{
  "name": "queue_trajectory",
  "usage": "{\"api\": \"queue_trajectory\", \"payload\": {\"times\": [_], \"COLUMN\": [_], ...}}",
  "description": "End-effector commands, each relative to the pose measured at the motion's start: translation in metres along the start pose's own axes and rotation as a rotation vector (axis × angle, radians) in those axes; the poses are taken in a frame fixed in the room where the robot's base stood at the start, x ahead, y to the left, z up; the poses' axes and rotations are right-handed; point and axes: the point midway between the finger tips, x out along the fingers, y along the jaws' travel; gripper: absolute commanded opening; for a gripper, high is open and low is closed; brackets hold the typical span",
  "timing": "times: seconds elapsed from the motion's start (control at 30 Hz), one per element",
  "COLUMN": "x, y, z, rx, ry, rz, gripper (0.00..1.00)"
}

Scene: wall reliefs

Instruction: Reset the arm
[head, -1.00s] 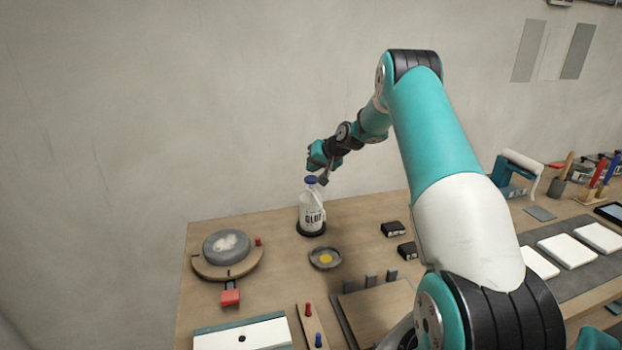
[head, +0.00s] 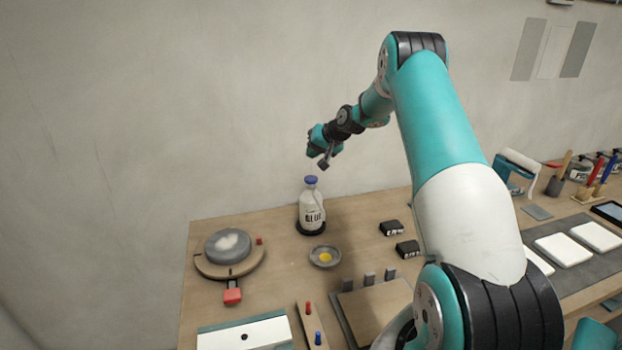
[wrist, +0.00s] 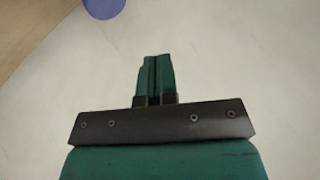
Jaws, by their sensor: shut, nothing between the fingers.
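My gripper (head: 324,163) hangs in the air in the head view, above and a little right of the glue bottle. In the wrist view its fingers (wrist: 155,75) are together with nothing between them. The white glue bottle (head: 312,212) with a blue cap stands upright on a dark round base on the wooden table (head: 275,270). The blue cap also shows at the top edge of the wrist view (wrist: 116,6). The gripper and the bottle are apart.
A round turntable (head: 230,255) with a grey disc stands at the left. A small dish (head: 325,257) with yellow in it lies in front of the bottle. Two black boxes (head: 391,229) lie to the right. The wall (head: 200,100) is close behind the table.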

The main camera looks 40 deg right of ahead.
Motion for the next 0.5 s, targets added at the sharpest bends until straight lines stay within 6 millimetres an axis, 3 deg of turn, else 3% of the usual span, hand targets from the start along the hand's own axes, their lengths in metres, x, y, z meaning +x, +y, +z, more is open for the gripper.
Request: {"api": "queue_trajectory", "payload": {"times": [0.4, 0.5], "x": [0.000, -0.001], "y": [0.000, -0.011], "z": [0.000, 0.004], "rx": [0.000, -0.015], "ry": [0.000, -0.011], "rz": [0.000, -0.005], "gripper": [0.00, 0.00]}}
